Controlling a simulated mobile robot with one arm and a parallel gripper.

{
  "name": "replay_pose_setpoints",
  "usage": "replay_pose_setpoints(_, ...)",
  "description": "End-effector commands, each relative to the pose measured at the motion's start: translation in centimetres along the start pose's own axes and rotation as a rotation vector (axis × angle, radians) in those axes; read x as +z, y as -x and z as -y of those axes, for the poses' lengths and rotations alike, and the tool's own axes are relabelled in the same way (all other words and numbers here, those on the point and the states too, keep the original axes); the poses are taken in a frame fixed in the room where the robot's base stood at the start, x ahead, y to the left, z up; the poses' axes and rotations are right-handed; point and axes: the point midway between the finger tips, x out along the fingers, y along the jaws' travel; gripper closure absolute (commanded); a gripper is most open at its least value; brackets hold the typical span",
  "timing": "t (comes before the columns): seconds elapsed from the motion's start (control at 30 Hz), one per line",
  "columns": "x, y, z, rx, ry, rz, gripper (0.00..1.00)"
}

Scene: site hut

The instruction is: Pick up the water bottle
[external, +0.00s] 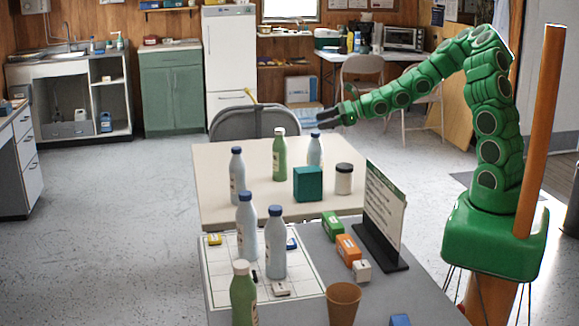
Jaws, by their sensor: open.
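My gripper (325,118) is at the end of the green arm, which reaches left above the far side of the cream table (215,205). It is open, small in view, and holds nothing visible. Pale blue bottles with dark blue caps stand upright: one at the left of the cream table (237,176), one at its back (314,151) just below the gripper in the picture, and two on the nearer grey table (246,228), (275,245). Green bottles with pale caps stand on the cream table (279,156) and at the front (243,298). Which is the water bottle, I cannot tell.
A teal box (307,184) and a black-lidded jar (344,179) stand on the cream table. A sign on a stand (382,215), small boxes (348,250) and a brown cup (343,303) occupy the grey table. A folding chair (240,122) is behind.

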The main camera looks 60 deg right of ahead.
Motion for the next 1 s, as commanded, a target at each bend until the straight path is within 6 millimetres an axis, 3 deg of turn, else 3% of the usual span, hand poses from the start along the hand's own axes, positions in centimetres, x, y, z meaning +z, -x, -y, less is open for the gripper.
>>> replay_pose_setpoints(0.1, -3.7, 0.3, 1.8, -0.051, -0.124, -0.043, 0.32)
replay_pose_setpoints(0.27, -6.1, 0.6, 2.8, -0.081, -0.209, -0.072, 0.32)
replay_pose_setpoints(0.87, -6.6, -2.5, 3.1, -0.087, -0.217, -0.075, 0.32)
replay_pose_setpoints(1.0, -6.7, -4.1, 3.0, -0.085, -0.216, -0.076, 0.32)
